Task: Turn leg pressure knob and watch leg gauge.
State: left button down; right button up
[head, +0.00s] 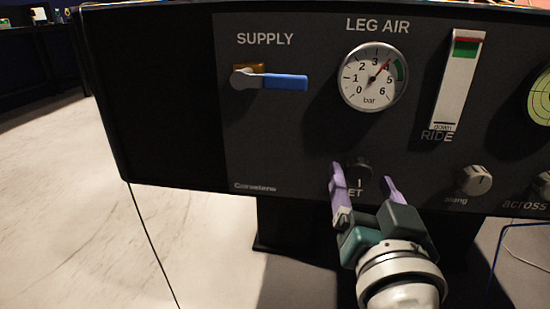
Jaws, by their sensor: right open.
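The leg air gauge (373,77) is a round white dial marked in bar, high on the dark panel. Its red-tipped needle points up and right, close to the 4, near the start of the green band. The black leg pressure knob (357,165) is below the gauge, with a label ending in "ET" partly hidden by a finger. My right gripper (363,174) is open, its purple fingers on either side of the knob. I cannot tell whether they touch it. My left gripper is not in view.
On the panel, the supply valve's blue lever (285,82) lies level, pointing right. A ride strip indicator (459,80) is right of the gauge. A grey "along" knob (474,181) and a partly cut-off "across" knob (541,184) are at right. Pale floor (70,200) is clear at left.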

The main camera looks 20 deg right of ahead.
jog(key=shift+x, duration=0.8)
grip_shut()
